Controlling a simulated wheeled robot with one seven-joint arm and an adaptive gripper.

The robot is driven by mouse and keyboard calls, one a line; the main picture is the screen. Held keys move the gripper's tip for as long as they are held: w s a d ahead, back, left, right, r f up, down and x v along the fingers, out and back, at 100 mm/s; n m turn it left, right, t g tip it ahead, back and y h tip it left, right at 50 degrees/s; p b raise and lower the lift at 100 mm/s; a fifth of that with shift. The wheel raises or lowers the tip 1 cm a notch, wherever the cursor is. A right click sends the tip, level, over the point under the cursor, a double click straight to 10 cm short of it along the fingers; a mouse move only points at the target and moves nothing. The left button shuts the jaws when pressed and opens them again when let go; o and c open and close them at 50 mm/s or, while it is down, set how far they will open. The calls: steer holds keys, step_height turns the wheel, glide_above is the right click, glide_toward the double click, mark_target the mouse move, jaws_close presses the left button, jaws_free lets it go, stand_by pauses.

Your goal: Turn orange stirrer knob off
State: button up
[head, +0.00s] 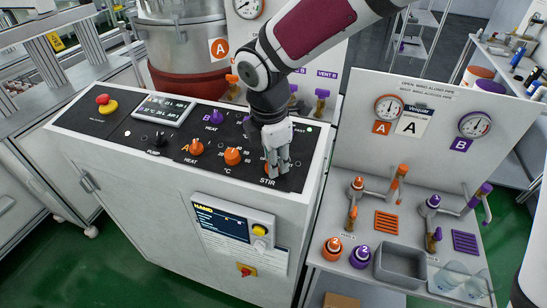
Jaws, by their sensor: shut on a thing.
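The orange stirrer knob (270,172) sits on the black top panel of the console, above the label STIR. Most of it is hidden behind my fingers, so its pointer position cannot be made out. My gripper (277,168) points down at the right end of the panel, with its fingers shut on the stirrer knob. Two more orange knobs, a HEAT knob (196,147) and a °C knob (232,156), stand to the left of it. A purple HEAT knob (197,124) is behind them.
A red emergency button (103,99) and a display (163,109) are on the panel's left. A steel vessel (180,40) stands behind. On the right, a bench holds orange and purple valves, a grey tray (400,268) and gauges (389,107). Green floor lies left of the console.

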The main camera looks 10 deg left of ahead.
steer(key=o, duration=1.2)
steer(key=shift+c, duration=0.2)
step_height(320, 180, up, 12)
steer(key=s, duration=0.2)
steer(key=shift+a, duration=0.15)
steer(key=s+d+r+m+t, duration=0.1)
steer(key=s+d+r+m, duration=0.15)
steer(key=d+m, duration=0.4)
steer(key=s+d+r+m+t, duration=0.1)
steer(key=s+d+r+m, duration=0.15)
steer(key=d+m, duration=0.4)
steer(key=s+d+r+m+t, duration=0.1)
steer(key=s+d+m, duration=0.3)
steer(key=d, duration=0.5)
steer(key=s+d+f+m, duration=0.1)
steer(key=s+d+m, duration=0.5)
steer(key=m, duration=0.2)
steer(key=shift+s+d+t, duration=0.15)
steer(key=shift+s+t, duration=0.1)
steer(key=shift+t, duration=0.15)
